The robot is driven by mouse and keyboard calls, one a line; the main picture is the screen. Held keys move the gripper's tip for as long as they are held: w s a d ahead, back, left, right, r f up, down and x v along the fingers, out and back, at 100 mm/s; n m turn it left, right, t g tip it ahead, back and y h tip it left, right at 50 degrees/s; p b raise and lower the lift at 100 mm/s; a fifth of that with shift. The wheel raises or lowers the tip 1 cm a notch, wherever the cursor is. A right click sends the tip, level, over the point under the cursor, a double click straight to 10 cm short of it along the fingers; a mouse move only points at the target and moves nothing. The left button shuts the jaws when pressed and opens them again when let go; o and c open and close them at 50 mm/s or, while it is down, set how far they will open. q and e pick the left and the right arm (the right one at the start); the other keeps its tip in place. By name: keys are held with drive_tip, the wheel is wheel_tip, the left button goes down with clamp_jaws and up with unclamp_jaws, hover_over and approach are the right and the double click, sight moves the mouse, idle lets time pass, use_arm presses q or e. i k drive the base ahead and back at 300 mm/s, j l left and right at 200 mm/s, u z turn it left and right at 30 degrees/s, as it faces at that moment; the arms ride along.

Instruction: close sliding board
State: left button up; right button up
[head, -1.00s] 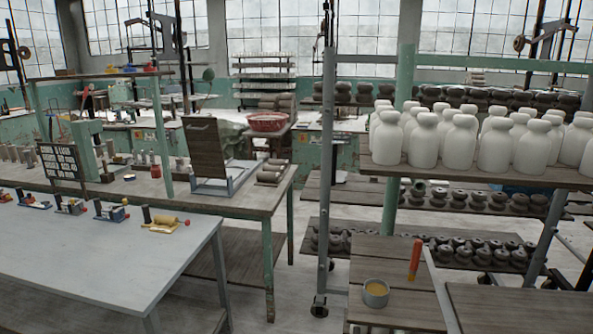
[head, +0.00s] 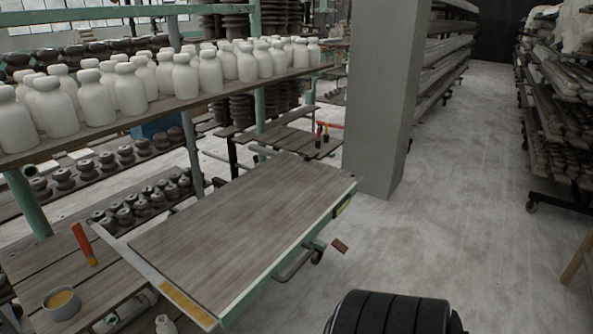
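A wide wooden board (head: 225,225) with a pale green edge lies flat in the middle of the head view, most likely the sliding board. It reaches out past the shelf of white bottles toward the aisle. A grey metal strip with a yellow end (head: 188,302) runs along its near left side. A dark handle-like bar (head: 297,262) shows under its right edge. Whether the board is slid out or in, I cannot tell for sure. Neither of my grippers is in view. A black ribbed rounded part at the bottom right of centre may be mine.
White bottles (head: 130,88) fill the shelf at left. An orange-handled tool (head: 84,244) and a small tin (head: 62,303) are on planks at lower left. A grey pillar (head: 387,100) stands behind the board. The aisle floor at right is clear, bordered by a loaded rack (head: 565,110).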

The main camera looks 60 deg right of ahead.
sight(214, 257)
drive_tip(key=z, duration=2.1)
